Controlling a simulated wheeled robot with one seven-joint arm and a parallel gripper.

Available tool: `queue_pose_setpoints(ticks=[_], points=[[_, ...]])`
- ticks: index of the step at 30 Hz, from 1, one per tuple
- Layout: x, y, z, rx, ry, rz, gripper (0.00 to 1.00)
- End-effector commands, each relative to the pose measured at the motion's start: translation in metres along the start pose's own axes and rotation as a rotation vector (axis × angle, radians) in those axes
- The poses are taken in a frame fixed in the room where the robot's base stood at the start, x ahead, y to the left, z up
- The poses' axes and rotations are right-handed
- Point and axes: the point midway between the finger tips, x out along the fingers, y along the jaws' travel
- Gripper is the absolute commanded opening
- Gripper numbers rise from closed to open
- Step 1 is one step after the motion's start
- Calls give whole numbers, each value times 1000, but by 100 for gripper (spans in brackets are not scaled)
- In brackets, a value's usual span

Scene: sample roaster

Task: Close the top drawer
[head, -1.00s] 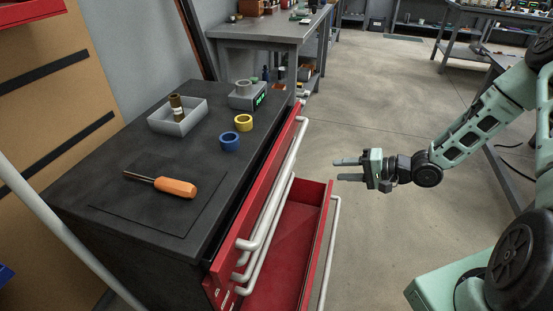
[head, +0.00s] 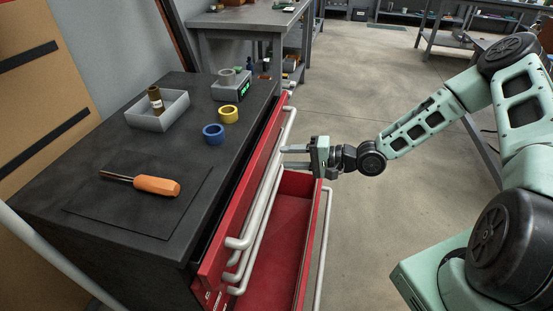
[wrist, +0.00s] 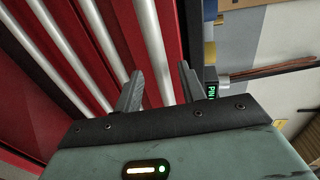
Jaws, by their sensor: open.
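The red tool cabinet stands at centre left in the head view. Its top drawer (head: 213,270) sits slightly out, with a dark gap behind its front. The drawer's long pale handle (head: 266,178) runs along that front. My gripper (head: 283,157) is open and empty, with its fingers pointing left at the drawer fronts. In the wrist view my gripper (wrist: 158,73) has its two fingers apart, and a pale handle bar (wrist: 150,45) lies beyond the gap between them. I cannot tell whether a fingertip touches a handle.
A lower drawer (head: 290,240) is pulled far out below my gripper and looks empty. On the dark cabinet top (head: 180,95) are a screwdriver (head: 150,185), a grey tray (head: 140,122), blue tape (head: 213,134), yellow tape (head: 229,114) and a scale (head: 232,88). Floor (head: 365,70) is open at the back right.

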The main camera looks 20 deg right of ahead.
Motion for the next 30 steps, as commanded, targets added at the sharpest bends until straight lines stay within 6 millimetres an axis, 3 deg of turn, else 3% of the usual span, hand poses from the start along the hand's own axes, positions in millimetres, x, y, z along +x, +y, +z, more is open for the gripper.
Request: queue_pose_setpoints(ticks=[3,9,20,24,30], points=[[21,1,1,0,-3,-1,40],[41,1,0,0,-1,1,40],[45,0,0,0,0,1,40],[45,0,0,0,0,1,1],[48,0,0,-1,-1,1,0]])
